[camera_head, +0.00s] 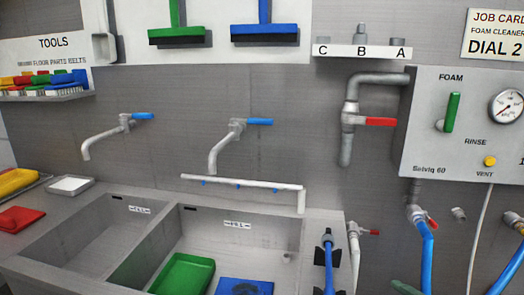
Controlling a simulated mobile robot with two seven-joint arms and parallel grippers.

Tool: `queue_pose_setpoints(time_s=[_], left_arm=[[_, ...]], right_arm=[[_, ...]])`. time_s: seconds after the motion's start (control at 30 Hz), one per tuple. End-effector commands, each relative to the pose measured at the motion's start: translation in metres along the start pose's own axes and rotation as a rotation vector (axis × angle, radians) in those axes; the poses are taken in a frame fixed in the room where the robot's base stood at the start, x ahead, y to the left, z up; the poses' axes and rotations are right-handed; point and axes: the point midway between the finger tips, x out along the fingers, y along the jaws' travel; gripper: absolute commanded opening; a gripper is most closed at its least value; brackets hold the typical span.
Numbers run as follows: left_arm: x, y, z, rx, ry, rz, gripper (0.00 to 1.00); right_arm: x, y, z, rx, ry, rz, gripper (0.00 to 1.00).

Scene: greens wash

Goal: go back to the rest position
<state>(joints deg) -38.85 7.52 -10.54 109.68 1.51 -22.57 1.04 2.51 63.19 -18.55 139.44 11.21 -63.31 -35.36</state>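Neither of my grippers shows in the head view, and no part of my arms can be made out. The view takes in a grey double sink (150,240) along a wall. A green tray (183,274) and a blue tray (244,287) lie in the right basin. The bottom edge of the picture cuts off the blue tray.
Two taps with blue levers, a left one (105,136) and a right one (226,146), reach over the basins. A foam panel (462,120) hangs at the right above blue hoses (427,255).

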Motion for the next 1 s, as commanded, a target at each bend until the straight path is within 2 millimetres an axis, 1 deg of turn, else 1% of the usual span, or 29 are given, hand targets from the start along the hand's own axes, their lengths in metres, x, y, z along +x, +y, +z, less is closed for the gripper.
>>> queue_pose_setpoints(time_s=[0.03, 0.17, 0.2, 0.27, 0.3, 0.4, 0.5, 0.6, 0.8, 0.87, 1.0], left_arm=[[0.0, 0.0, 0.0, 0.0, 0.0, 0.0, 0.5], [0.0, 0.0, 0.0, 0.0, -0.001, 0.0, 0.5], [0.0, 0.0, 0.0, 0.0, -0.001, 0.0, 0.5], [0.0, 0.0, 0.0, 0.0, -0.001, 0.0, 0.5], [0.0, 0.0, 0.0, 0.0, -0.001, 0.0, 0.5], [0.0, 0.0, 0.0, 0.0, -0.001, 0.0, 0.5], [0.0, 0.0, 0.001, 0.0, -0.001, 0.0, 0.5], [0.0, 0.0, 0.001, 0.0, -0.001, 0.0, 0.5], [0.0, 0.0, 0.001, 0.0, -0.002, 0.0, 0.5], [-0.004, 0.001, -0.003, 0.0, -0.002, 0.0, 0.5], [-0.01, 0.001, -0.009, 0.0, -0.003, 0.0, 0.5]], right_arm=[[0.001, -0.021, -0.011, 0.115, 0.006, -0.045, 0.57], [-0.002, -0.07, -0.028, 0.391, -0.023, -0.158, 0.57], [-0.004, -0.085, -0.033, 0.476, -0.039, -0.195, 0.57], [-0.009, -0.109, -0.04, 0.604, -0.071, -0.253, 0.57], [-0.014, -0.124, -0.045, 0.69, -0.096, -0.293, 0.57], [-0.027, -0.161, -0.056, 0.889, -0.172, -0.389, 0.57], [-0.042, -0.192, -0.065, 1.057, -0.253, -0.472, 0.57], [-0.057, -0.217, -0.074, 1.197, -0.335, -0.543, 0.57], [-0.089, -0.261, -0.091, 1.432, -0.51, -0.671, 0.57], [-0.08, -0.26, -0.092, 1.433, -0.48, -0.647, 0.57], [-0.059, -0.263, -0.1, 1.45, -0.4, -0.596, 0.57]])
